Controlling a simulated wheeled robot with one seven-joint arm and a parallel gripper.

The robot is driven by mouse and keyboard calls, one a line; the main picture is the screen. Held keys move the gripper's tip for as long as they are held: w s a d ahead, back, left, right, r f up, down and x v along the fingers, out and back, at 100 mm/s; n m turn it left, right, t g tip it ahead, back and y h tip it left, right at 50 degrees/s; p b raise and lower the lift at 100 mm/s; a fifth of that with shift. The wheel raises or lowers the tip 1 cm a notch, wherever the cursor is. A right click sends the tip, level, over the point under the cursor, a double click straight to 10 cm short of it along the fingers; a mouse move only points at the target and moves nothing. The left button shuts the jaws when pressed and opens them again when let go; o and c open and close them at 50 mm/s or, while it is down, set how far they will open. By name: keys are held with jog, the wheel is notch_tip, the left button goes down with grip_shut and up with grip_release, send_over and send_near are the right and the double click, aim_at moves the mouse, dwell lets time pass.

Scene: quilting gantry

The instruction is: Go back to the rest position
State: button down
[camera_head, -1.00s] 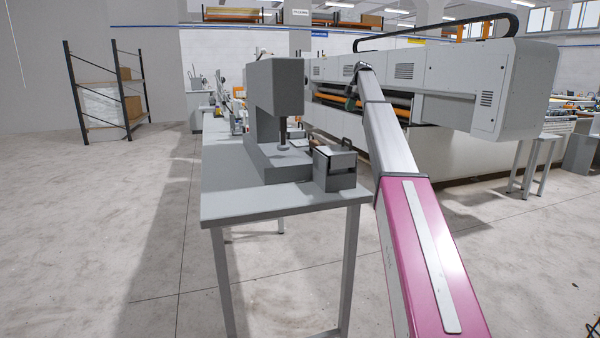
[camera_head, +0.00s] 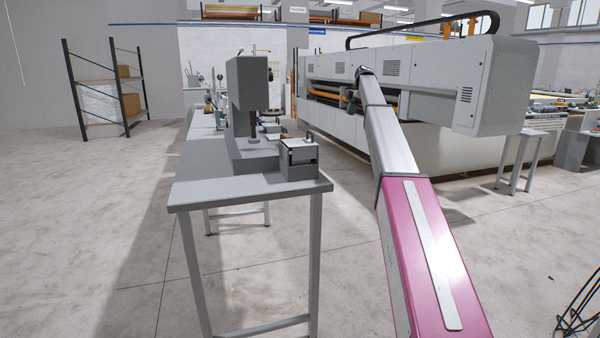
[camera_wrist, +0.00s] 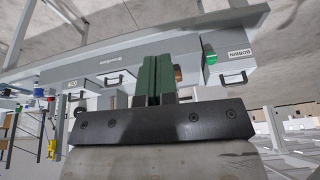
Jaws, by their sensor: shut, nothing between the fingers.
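My gripper (camera_wrist: 156,78) shows in the wrist view with its two green fingers pressed together and nothing between them. In the head view my arm reaches forward and up, and its small dark end (camera_head: 352,101) hangs before the long quilting machine (camera_head: 420,80). The gripper is too small there to make out its fingers. The grey table (camera_head: 250,192) with the sewing machine (camera_head: 246,100) stands to the left of my arm, with a floor gap between them in the picture. A grey box (camera_head: 299,160) sits near the table's front right corner.
In the wrist view, a bin labelled BOBBIN (camera_wrist: 238,65) and other grey boxes lie beyond the fingers. A shelf rack (camera_head: 105,90) stands at the back left. The left floor is clear.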

jog(key=s+a+f+m+h, duration=0.1)
jog(key=s+f+m, duration=0.2)
jog(key=s+f, duration=0.7)
jog(key=s+a+f+m, duration=0.2)
jog(key=s+f+m, duration=0.3)
jog(key=f, duration=0.9)
jog(key=s+a+f+m+h, duration=0.1)
jog(key=s+f+m, duration=0.1)
jog(key=s+f, duration=0.85)
jog(key=s+f+m+h, duration=0.1)
jog(key=s+f+m, duration=0.4)
jog(key=s+f, duration=0.4)
jog(key=s+a+f+m+t, duration=0.1)
jog(key=s+f+m, duration=0.4)
jog(key=s, duration=1.9)
notch_tip(320, 180, down, 5)
jog(key=shift+f+m+h, duration=0.15)
jog(key=shift+m+h, duration=0.25)
